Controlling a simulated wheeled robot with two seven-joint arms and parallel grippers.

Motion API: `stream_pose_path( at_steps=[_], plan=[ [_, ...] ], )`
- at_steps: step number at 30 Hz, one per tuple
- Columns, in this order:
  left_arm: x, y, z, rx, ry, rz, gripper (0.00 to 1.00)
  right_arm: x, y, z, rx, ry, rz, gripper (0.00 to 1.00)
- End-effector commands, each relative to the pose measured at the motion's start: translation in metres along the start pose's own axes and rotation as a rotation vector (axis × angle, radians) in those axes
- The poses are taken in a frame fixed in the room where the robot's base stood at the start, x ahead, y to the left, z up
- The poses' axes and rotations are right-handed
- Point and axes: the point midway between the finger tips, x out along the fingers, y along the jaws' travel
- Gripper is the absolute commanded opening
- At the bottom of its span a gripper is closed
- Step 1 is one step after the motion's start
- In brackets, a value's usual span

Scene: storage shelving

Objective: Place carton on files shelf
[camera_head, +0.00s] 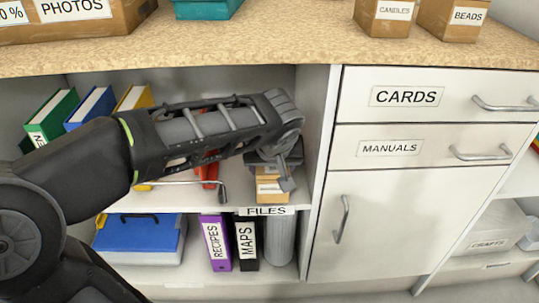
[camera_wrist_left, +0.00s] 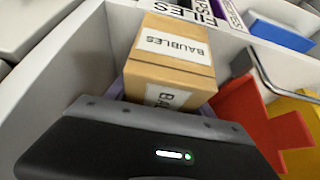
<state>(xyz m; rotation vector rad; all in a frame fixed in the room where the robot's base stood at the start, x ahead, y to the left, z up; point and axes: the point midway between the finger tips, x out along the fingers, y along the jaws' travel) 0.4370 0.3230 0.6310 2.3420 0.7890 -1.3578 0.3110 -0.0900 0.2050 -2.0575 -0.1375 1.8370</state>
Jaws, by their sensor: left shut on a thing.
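A tan carton labelled BAUBLES (camera_wrist_left: 165,72) is held by my left gripper. In the head view the carton (camera_head: 268,191) shows just below the gripper (camera_head: 275,165), in the right end of the upper open compartment, beside the divider wall. The FILES label (camera_head: 266,211) is on the front edge of the shelf board (camera_head: 165,203) just under the carton. I cannot tell whether the carton touches the board. The left gripper's dark body also fills the bottom of the wrist view, with its fingers mostly hidden. My right gripper is in neither view.
A red object (camera_head: 208,172) and a metal rod (camera_head: 185,183) lie left of the carton. Green, blue and yellow binders (camera_head: 92,107) stand farther left. RECIPES (camera_head: 216,243) and MAPS (camera_head: 246,245) binders and a blue box (camera_head: 140,236) are below. Closed drawers (camera_head: 440,100) stand right.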

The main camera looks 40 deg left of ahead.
Motion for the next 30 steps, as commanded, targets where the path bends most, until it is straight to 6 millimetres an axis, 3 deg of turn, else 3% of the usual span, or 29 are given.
stream_pose_path(
  at_steps=[6,19,26,30],
  plan=[
    [0.015,0.001,-0.029,-0.001,0.003,0.003,0.0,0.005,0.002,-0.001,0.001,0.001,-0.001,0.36],
    [0.018,0.001,-0.035,0.0,0.003,0.003,0.0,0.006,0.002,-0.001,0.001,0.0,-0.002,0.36],
    [0.036,0.001,-0.062,-0.001,0.003,0.001,0.0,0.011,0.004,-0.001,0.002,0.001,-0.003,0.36],
    [0.047,0.001,-0.053,0.0,0.003,0.002,0.0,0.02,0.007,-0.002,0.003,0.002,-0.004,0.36]
  ],
)
